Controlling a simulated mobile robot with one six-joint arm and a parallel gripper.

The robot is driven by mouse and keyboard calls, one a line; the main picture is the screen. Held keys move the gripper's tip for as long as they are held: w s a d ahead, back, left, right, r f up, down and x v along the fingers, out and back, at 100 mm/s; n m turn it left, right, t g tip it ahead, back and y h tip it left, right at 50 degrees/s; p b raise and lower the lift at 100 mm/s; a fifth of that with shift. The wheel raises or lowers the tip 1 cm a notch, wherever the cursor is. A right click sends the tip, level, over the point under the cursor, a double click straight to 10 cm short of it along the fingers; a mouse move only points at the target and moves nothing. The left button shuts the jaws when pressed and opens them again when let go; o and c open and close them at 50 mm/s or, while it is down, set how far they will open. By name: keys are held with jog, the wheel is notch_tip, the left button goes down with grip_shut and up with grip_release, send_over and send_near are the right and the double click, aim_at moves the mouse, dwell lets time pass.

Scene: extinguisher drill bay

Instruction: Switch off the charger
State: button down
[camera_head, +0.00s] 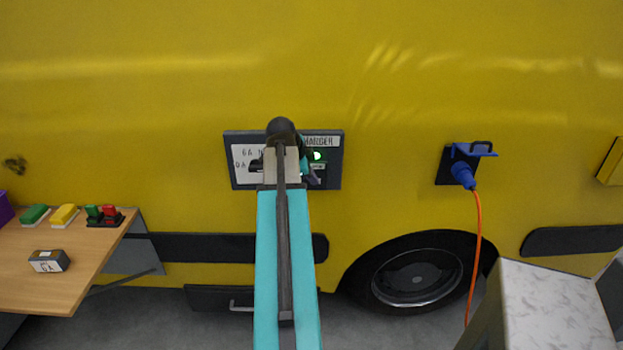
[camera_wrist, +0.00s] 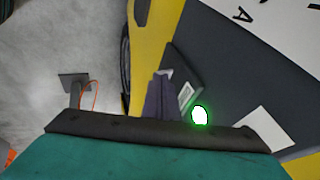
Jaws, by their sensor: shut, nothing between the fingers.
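The charger panel (camera_head: 235,175) is a dark plate on the yellow vehicle side, with white labels; one at the upper right reads as "CHARGER" with its start hidden. A lit green lamp (camera_head: 317,156) shows on its right part, and also in the wrist view (camera_wrist: 200,115). My gripper (camera_head: 313,179) is in front of the panel's lower right, mostly behind my arm. In the wrist view my gripper (camera_wrist: 161,98) is shut and empty, beside a raised dark block (camera_wrist: 183,75) with a small white label. I cannot tell whether they touch. No switch lever is clearly visible.
A blue plug (camera_head: 463,174) with an orange cable (camera_head: 478,240) sits in a socket at the right. A marble-topped block (camera_head: 555,310) stands at the front right.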

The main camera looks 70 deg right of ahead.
jog(key=shift+a+r, duration=0.1)
dwell(0.4)
jog(key=s+a+b+v, duration=0.1)
jog(key=s+v, duration=0.1)
jog(key=v, duration=1)
jog(key=shift+w+a, duration=0.15)
jog(key=shift+a, duration=0.15)
jog(key=shift+r, duration=0.1)
dwell(0.5)
jog(key=shift+w+a+f+y+p, duration=0.25)
jog(key=shift+f+y+p, duration=0.15)
jog(key=shift+f+p, duration=0.2)
jog(key=shift+d+f, duration=0.1)
jog(key=shift+w+d+r+p+x, duration=0.25)
jog(key=shift+p+x, duration=0.45)
jog(key=shift+x, duration=1.4)
jog(key=shift+w+d+p+x, duration=0.4)
jog(key=shift+p+x, duration=0.35)
jog(key=shift+x, duration=1.3)
jog(key=shift+w+d+r+p+x, duration=0.15)
jog(key=shift+d+p+x, duration=0.4)
jog(key=shift+x, duration=1.55)
jog(key=shift+a+f, duration=0.1)
